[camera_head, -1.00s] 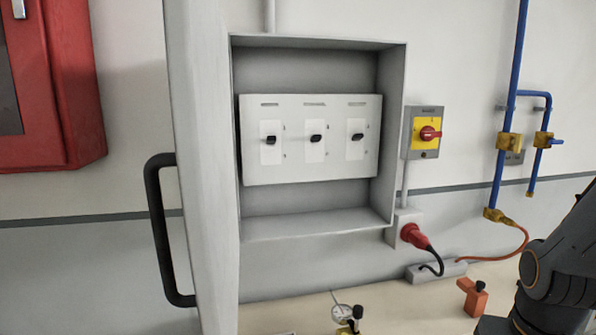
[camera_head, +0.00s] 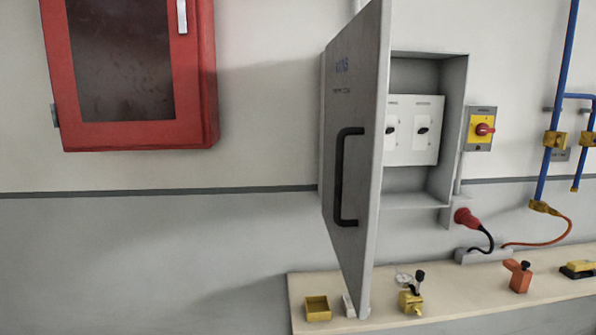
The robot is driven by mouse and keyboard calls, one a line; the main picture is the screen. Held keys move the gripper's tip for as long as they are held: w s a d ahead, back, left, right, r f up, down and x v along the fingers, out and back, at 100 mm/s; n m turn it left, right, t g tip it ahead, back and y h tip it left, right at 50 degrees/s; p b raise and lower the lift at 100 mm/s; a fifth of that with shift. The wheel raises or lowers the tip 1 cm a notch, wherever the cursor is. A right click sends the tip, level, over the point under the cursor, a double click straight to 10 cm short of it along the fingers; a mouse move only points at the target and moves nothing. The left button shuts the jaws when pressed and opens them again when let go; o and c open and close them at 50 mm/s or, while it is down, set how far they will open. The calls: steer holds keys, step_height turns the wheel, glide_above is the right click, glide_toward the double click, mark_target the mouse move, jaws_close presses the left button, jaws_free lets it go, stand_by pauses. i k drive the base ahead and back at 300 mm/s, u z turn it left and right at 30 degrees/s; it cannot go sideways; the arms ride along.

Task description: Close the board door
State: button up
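The board door (camera_head: 352,100) is a grey panel that stands open, swung out from the left side of the grey wall box (camera_head: 456,110). Its outer face shows, with a black bar handle (camera_head: 340,180) upright on it. Inside the box, a white panel (camera_head: 428,143) with black switches shows to the right of the door's edge. The door hides the left part of the box. My gripper is not in view.
A wooden bench (camera_head: 460,303) runs below, with a small yellow box (camera_head: 318,309), a yellow valve with a gauge (camera_head: 411,301) and an orange clamp (camera_head: 518,277). A red cabinet (camera_head: 130,75) hangs at left. A red-yellow switch (camera_head: 481,129) and blue pipes (camera_head: 558,100) are at right. The wall at lower left is clear.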

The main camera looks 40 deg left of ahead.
mark_target(356, 66)
steer(key=k, duration=0.3)
steer(key=u, duration=0.85)
